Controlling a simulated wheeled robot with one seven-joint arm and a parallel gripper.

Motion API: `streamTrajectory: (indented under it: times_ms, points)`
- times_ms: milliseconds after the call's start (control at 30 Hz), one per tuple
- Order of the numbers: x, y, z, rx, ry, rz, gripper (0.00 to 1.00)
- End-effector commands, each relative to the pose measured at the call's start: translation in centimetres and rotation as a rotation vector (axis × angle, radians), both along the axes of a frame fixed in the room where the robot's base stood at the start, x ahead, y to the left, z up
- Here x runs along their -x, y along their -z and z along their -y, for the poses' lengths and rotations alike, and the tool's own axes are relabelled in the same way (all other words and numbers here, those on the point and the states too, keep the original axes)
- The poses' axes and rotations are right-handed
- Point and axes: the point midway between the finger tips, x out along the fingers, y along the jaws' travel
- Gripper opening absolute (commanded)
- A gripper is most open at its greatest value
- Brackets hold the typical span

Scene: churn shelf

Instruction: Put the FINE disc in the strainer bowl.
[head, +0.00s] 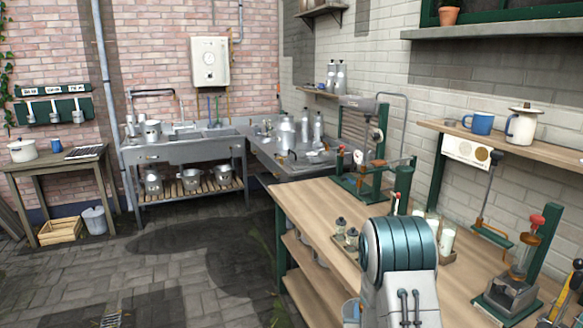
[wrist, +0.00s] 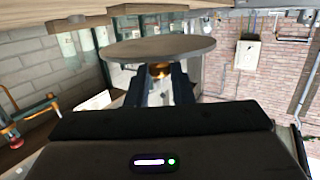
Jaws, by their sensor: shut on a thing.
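My gripper (wrist: 161,82) is in the wrist view with its two dark fingers closed on a small brass-coloured knob or stem. A flat, round grey-brown disc (wrist: 158,48) sits just beyond the fingertips, seen nearly edge-on, and appears joined to that knob. I can read no FINE marking on it. In the head view my gripper and the disc are hidden behind my arm. I cannot pick out the strainer bowl for certain in either view.
A wooden workbench (head: 318,205) with green-framed presses fills the right. A wall shelf (head: 545,152) holds a blue mug (head: 480,124) and a white lidded jug (head: 521,128). A metal sink bench (head: 180,152) stands at the back, a small table (head: 40,165) at left. The paved floor between is open.

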Motion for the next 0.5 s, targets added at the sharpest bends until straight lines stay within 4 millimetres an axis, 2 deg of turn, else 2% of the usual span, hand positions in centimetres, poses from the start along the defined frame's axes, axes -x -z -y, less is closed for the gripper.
streamTrajectory:
  times_ms: [100, 233, 500]
  points:
    - [-0.1, 1.7, -2.8, 0.0, -0.095, -0.003, 0.0]
    - [-0.1, 3.2, -5.2, 0.001, -0.181, -0.002, 0.0]
    - [-0.1, 6.5, -4.8, 0.003, -0.169, 0.001, 0.0]
